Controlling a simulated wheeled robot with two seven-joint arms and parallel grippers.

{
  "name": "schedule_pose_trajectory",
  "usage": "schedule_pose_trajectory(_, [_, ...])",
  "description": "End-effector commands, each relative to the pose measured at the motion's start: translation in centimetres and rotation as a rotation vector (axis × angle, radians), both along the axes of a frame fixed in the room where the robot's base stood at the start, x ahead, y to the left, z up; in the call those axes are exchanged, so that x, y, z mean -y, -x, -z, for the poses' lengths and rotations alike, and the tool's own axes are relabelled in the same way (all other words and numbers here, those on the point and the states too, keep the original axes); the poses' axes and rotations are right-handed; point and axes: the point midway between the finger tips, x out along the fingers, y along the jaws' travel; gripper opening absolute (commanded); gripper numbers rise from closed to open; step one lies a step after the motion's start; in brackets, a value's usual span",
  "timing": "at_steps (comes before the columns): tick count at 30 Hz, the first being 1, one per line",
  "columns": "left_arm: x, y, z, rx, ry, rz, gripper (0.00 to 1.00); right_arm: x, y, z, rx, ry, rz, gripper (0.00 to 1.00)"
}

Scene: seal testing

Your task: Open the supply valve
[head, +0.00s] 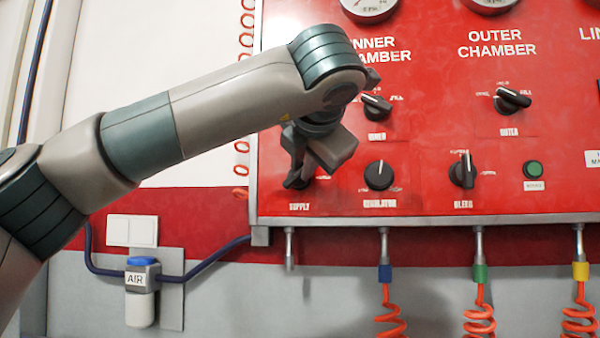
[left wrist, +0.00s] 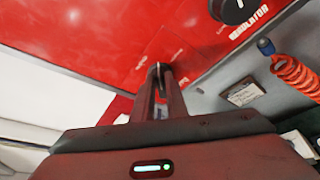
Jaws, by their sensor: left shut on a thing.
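The supply valve is a dark knob (head: 297,184) low on the left of the red panel, above the SUPPLY label (head: 299,207). My left gripper (head: 300,175) reaches in from the left and is shut on this knob. The gripper and wrist hide most of the knob, so its angle is hard to read. In the left wrist view, the two fingers of my left gripper (left wrist: 157,78) point at the red panel and close around the knob, of which little shows. My right gripper is in neither view.
The black regulator knob (head: 379,175) is just right of the gripper, with the inner knob (head: 376,107) above it. The bleed knob (head: 463,171) and outer knob (head: 511,100) are farther right. An AIR unit (head: 140,290) and coiled orange hoses (head: 390,318) are below.

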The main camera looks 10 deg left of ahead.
Motion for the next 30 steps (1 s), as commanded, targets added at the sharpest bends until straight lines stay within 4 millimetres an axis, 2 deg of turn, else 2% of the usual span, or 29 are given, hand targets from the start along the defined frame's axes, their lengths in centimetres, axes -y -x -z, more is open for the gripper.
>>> schedule_pose_trajectory(3, [0.2, 0.0, 0.6, 0.000, -0.112, 0.000, 0.00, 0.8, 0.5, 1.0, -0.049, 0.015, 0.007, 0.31])
schedule_pose_trajectory(15, [0.6, 0.0, 1.5, -0.002, -0.487, 0.000, 0.00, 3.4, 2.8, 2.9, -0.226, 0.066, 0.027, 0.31])
schedule_pose_trajectory(26, [0.7, 0.0, 1.9, -0.004, -0.720, 0.000, 0.00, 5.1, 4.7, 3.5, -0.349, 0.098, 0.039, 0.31])
schedule_pose_trajectory(30, [0.7, 0.0, 1.9, -0.003, -0.761, 0.001, 0.00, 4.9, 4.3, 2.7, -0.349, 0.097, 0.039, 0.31])
